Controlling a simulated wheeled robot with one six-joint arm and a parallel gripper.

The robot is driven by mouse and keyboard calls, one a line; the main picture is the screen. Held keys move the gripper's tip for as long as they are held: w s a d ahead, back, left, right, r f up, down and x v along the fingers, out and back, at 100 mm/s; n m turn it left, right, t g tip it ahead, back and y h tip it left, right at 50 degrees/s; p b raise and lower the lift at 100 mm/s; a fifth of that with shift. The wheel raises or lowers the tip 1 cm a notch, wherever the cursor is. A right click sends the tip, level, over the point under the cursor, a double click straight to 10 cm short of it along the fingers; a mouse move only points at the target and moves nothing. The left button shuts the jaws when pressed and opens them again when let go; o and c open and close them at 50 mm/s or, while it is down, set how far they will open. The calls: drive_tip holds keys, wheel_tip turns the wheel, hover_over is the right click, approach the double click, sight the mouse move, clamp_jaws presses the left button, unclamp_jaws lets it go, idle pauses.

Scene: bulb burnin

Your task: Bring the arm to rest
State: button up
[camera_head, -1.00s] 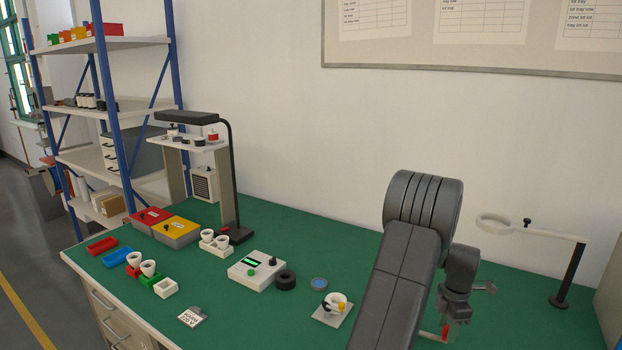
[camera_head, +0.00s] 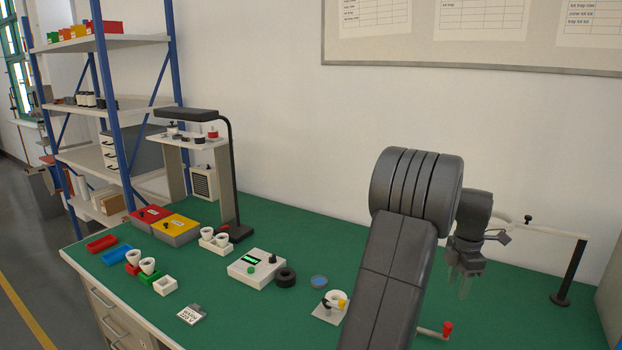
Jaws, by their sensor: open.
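My gripper (camera_head: 465,284) hangs at the end of my dark grey arm, right of centre, above the green bench top. Its fingers point down, are apart and hold nothing that I can see. A red-knobbed lever (camera_head: 446,329) shows below it on the bench, apart from the fingers. My arm covers part of the bench to the left of the gripper.
A magnifier stand (camera_head: 566,270) is just right of and behind my gripper. A white cup-like socket on a plate (camera_head: 330,314), a white meter box (camera_head: 256,268) and a black ring (camera_head: 286,278) lie left of my arm. The desk lamp (camera_head: 235,190) stands further back left.

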sight(448, 324)
drive_tip(key=f+p, duration=0.1)
drive_tip(key=f, duration=1.2)
drive_tip(key=shift+s+f, duration=0.15)
drive_tip(key=shift+s, duration=0.05)
drive_tip(key=shift+s+a+m, duration=0.45)
drive_tip(key=shift+s+m, duration=0.15)
drive_tip(key=shift+m, duration=0.2)
